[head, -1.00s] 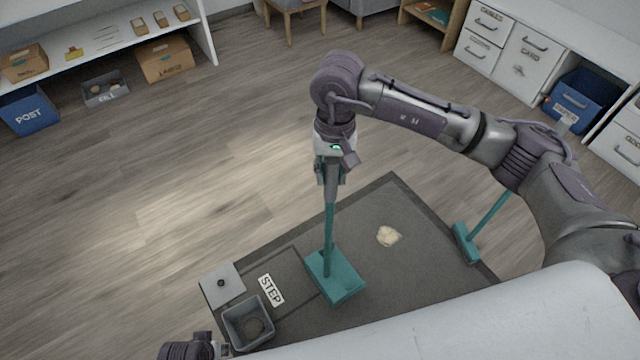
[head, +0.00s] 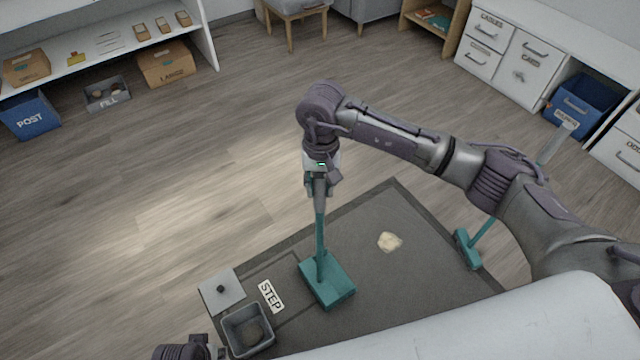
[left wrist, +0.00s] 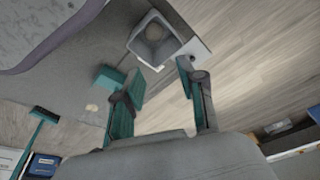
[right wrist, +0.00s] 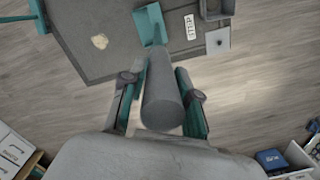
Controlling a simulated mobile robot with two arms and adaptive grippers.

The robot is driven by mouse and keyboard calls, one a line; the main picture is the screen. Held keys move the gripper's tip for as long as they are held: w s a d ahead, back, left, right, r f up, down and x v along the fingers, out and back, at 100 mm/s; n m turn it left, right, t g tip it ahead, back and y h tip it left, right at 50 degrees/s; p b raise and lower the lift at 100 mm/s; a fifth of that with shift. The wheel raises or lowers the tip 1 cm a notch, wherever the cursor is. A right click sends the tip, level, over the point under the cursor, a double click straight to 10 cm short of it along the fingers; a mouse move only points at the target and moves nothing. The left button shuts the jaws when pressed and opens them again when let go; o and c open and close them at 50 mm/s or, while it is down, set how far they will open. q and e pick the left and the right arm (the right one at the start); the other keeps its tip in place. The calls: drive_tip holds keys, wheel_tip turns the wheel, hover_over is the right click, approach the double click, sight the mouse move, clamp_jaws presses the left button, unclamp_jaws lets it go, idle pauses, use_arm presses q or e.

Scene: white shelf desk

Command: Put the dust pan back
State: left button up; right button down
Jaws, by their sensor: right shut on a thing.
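The teal dust pan (head: 327,281) has a long upright handle and its pan is at the mat, left of a pale crumpled scrap (head: 389,242). My right gripper (head: 318,190) is shut on the top of its grey handle. The handle (right wrist: 162,95) runs between the fingers in the right wrist view, with the teal pan (right wrist: 150,24) beyond. I cannot tell whether the pan touches the mat. My left gripper (left wrist: 160,95) is open and empty in its own wrist view; only part of that arm shows at the head view's bottom left.
A grey bin (head: 248,331) stands by a square lid (head: 221,290) and a STEP label (head: 271,296) on the dark mat (head: 400,290). A teal broom (head: 468,250) stands at the mat's right edge, partly behind my right arm. The wooden floor behind is clear.

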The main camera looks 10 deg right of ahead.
drive_tip(key=c, duration=0.8)
unclamp_jaws()
drive_tip(key=shift+c, duration=0.2)
use_arm(q)
drive_tip(key=shift+w+r, duration=0.15)
drive_tip(key=shift+r, duration=0.35)
drive_tip(key=shift+f, duration=0.15)
use_arm(e)
drive_tip(key=shift+r, duration=0.1)
drive_tip(key=r, duration=0.7)
drive_tip(key=r+p, duration=0.1)
drive_tip(key=r, duration=0.2)
drive_tip(key=shift+w+d+r, duration=0.15)
drive_tip(key=shift+w+r, duration=0.1)
drive_tip(key=shift+r, duration=0.7)
use_arm(q)
drive_tip(key=f, duration=0.3)
drive_tip(key=shift+s+f, duration=0.2)
drive_tip(key=shift+s, duration=0.1)
